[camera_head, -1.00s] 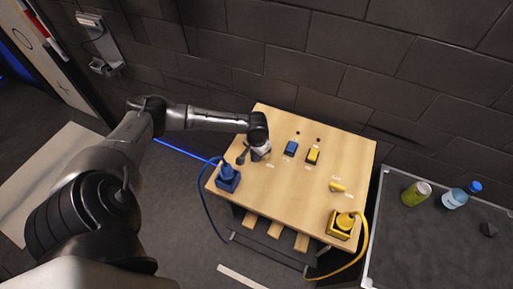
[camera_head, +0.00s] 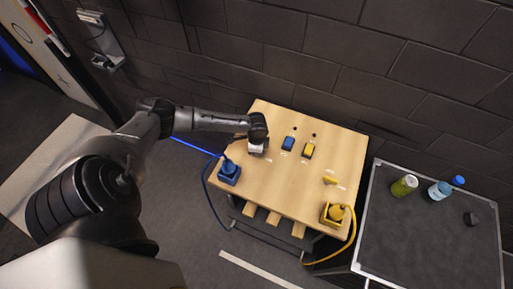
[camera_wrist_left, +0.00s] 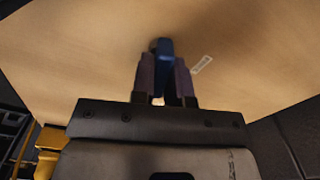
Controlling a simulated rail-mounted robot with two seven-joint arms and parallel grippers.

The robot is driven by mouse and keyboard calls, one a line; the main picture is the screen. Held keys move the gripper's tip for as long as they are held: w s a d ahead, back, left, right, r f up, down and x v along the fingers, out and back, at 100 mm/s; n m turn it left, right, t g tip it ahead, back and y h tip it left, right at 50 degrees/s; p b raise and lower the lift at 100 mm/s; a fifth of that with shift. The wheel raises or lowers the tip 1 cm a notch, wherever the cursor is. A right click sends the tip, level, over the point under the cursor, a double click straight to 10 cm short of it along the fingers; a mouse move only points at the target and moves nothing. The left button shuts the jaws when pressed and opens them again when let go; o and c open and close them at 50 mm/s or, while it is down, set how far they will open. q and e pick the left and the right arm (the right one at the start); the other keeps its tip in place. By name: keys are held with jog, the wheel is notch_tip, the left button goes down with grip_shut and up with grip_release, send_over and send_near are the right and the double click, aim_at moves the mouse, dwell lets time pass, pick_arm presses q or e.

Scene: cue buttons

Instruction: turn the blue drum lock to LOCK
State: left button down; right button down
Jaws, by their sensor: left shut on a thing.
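The blue drum lock's handle (camera_wrist_left: 165,48) shows in the left wrist view as a blue piece standing up from the wooden table top. My left gripper (camera_wrist_left: 163,68) is shut on it, with one dark finger on each side. In the head view my left gripper (camera_head: 257,148) is over the table's back left part and hides the lock. A small white label (camera_wrist_left: 202,64) lies beside the lock; its words are too small to read. My right gripper is not in view.
On the table (camera_head: 270,192) are a blue switch (camera_head: 288,143), a yellow switch (camera_head: 308,150), a yellow handle (camera_head: 330,181), a blue plug box (camera_head: 229,173) and a yellow plug box (camera_head: 337,214) with cables. A dark side table (camera_head: 415,245) holds a green can (camera_head: 404,185) and a bottle (camera_head: 439,190).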

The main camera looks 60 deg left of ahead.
pick_arm(q)
jog(key=shift+d+r+m, duration=0.1)
jog(key=shift+m, duration=1.3)
jog(key=shift+p, duration=0.3)
jog(key=shift+m, duration=0.4)
jog(key=c, duration=1.1)
grip_release()
notch_tip(320, 180, up, 14)
jog(key=shift+f+b, duration=0.15)
jog(key=shift+b, duration=0.5)
